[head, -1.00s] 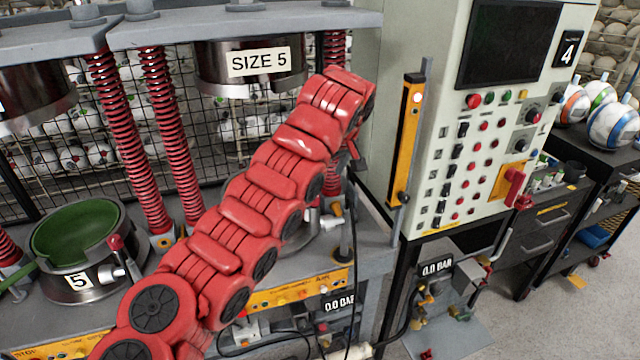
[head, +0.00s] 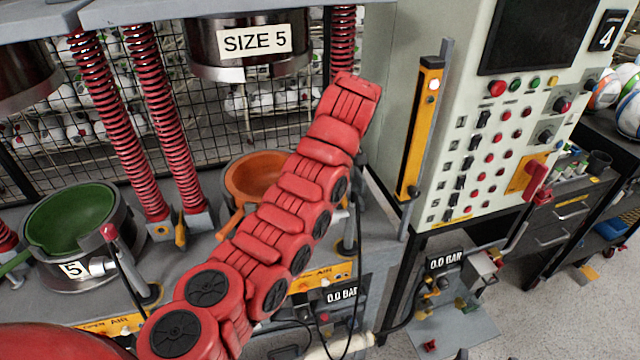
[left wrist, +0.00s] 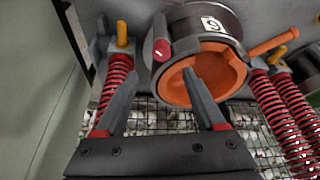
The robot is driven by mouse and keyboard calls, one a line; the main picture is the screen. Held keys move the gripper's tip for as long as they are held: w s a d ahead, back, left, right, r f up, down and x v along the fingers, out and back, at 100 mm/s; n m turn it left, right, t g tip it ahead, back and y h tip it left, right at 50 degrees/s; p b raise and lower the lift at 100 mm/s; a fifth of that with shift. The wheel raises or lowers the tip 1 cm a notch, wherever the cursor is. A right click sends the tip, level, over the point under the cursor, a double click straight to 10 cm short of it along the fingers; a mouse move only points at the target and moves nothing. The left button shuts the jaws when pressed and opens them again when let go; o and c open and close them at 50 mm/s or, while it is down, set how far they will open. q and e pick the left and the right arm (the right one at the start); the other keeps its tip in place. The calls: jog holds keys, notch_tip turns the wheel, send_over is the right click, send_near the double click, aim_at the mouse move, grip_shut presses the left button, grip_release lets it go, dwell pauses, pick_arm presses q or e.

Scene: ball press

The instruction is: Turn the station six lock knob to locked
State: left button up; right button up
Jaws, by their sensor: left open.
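The station six mould is an orange bowl (head: 255,172) in a metal ring, partly hidden by my red left arm in the head view. In the left wrist view the orange bowl (left wrist: 222,78) carries an inverted number label, which reads as 6 turned over. A red-tipped knob (left wrist: 162,48) sticks out at the ring's side; it looks like the lock knob. My left gripper (left wrist: 158,73) is open, its fingertips on either side of the line to the knob, with no contact visible. In the head view the gripper is hidden behind my arm. My right gripper is not in view.
A green station 5 mould (head: 72,222) stands at left. Red springs (head: 165,130) and a SIZE 5 press head (head: 250,50) are near my arm. A yellow light barrier (head: 422,125) and control cabinet (head: 490,150) stand to the right.

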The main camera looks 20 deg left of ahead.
pick_arm(q)
jog(key=p+x, duration=0.1)
jog(key=x, duration=0.3)
jog(key=p+x, duration=0.1)
jog(key=x, duration=0.3)
jog(key=shift+a+f, duration=0.3)
jog(key=shift+w+a+f, duration=0.1)
jog(key=shift+f, duration=0.4)
jog(key=shift+w+f, duration=0.1)
jog(key=shift+f, duration=0.1)
grip_shut()
